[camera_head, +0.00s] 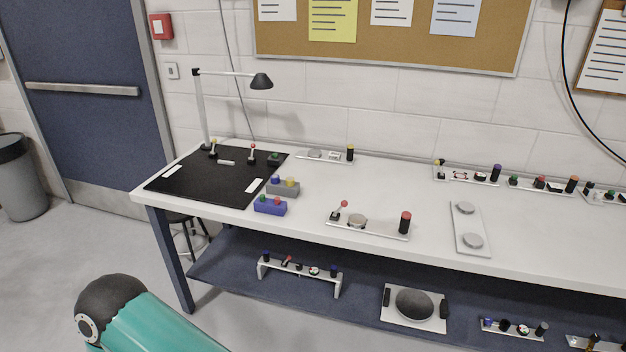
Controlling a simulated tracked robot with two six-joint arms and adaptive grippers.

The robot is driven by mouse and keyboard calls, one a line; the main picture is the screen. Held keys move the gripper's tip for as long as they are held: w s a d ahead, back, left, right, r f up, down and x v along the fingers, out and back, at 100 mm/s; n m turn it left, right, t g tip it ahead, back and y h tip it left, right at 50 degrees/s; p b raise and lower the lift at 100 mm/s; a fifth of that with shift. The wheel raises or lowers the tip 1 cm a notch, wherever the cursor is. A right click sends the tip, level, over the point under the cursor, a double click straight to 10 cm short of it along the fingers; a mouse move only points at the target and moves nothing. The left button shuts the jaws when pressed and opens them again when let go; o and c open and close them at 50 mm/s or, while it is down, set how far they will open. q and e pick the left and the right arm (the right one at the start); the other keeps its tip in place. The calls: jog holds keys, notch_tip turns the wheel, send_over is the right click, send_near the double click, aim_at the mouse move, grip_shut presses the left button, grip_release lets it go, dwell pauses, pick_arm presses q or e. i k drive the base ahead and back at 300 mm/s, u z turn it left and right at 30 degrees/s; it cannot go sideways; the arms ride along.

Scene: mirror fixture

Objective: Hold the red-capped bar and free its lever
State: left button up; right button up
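A flat pale fixture plate (381,230) lies near the front edge of the table. At its right end stands an upright black bar with a red cap (405,222). At its left end is a small tilted lever with a red knob (344,204). A round pale disc (357,219) sits between them. Nothing touches the bar or the lever. How the lever is held is too small to tell. Neither of my grippers is in view; only a teal and dark arm part of mine shows at the bottom left.
A blue block (270,205) and a grey block (283,187) with coloured buttons stand left of the fixture. A black mat (200,182) with small levers and a lamp (261,82) are farther left. A plate with two discs (472,238) lies right. The lower shelf (225,263) holds more fixtures.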

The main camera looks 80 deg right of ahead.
aim_at(343, 202)
jog(key=u, duration=0.55)
jog(key=i, duration=0.3)
jog(key=z, duration=2.05)
jog(key=i, duration=0.2)
jog(key=z, duration=1.8)
jog(key=k, duration=0.6)
jog(key=z, duration=0.4)
jog(key=i, duration=1.7)
jog(key=u, duration=0.3)
